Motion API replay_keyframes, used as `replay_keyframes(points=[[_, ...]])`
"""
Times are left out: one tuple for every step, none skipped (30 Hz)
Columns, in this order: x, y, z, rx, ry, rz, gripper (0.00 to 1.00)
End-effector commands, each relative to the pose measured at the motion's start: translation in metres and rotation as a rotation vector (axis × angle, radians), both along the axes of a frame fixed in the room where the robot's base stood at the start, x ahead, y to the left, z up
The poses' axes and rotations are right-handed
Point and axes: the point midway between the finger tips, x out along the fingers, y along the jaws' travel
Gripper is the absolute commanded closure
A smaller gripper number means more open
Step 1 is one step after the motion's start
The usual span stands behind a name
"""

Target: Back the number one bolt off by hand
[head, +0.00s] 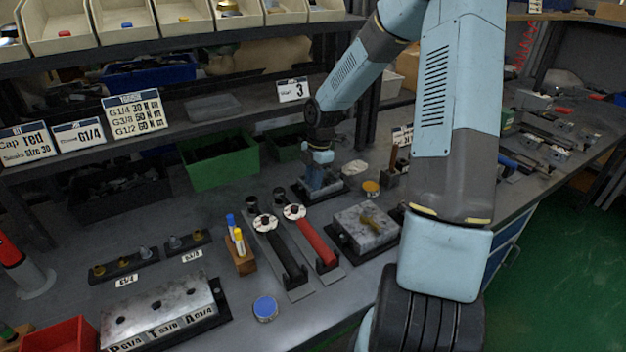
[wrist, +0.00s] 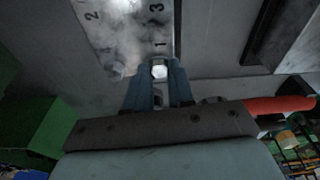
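In the wrist view a grey metal block (wrist: 118,30) carries the engraved numbers 1, 2 and 3. The bright hex head of the number one bolt (wrist: 159,70) shows beside the number 1. My gripper (wrist: 160,76) points at the block, with one blue finger on each side of that bolt head. The head fills the narrow gap between the fingertips, and the fingers look closed on it. In the head view my gripper (head: 320,180) is low over a black tray (head: 338,192) at mid-bench. There the bolt and most of the block are hidden by my gripper.
Two torque wrenches, black (head: 284,250) and red (head: 318,243), lie in front. Small yellow (head: 371,187) and pale (head: 355,167) round containers are close by. Green bins (head: 220,160) stand behind left.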

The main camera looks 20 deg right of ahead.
Motion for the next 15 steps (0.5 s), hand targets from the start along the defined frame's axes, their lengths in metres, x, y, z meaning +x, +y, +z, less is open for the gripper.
replay_keyframes(points=[[0.0001,0.0003,0.0000,0.000,0.000,0.000,0.73],[0.0001,0.0003,0.0000,0.000,0.000,0.000,0.70],[0.0001,0.0003,0.0000,0.000,0.000,-0.001,0.66],[0.0001,0.0003,0.0000,0.000,0.000,-0.001,0.63],[0.0001,0.0002,0.0000,0.000,0.000,-0.001,0.60],[0.0000,0.0002,0.0000,0.000,0.000,-0.001,0.57],[0.0000,0.0002,0.0000,0.000,0.000,-0.001,0.54],[0.0000,0.0002,0.0000,0.000,0.000,-0.001,0.51],[0.0001,0.0001,0.0000,0.000,0.000,-0.001,0.48],[0.0001,0.0001,0.0000,0.000,0.000,-0.002,0.48],[0.0001,0.0001,0.0000,0.000,0.000,-0.002,0.48],[0.0000,0.0001,0.0000,0.000,0.000,-0.002,0.48],[0.0001,0.0001,0.0000,0.000,0.000,-0.002,0.48],[0.0000,0.0001,0.0000,0.000,0.000,-0.002,0.48],[0.0000,0.0001,0.0001,0.000,0.000,-0.002,0.48]])
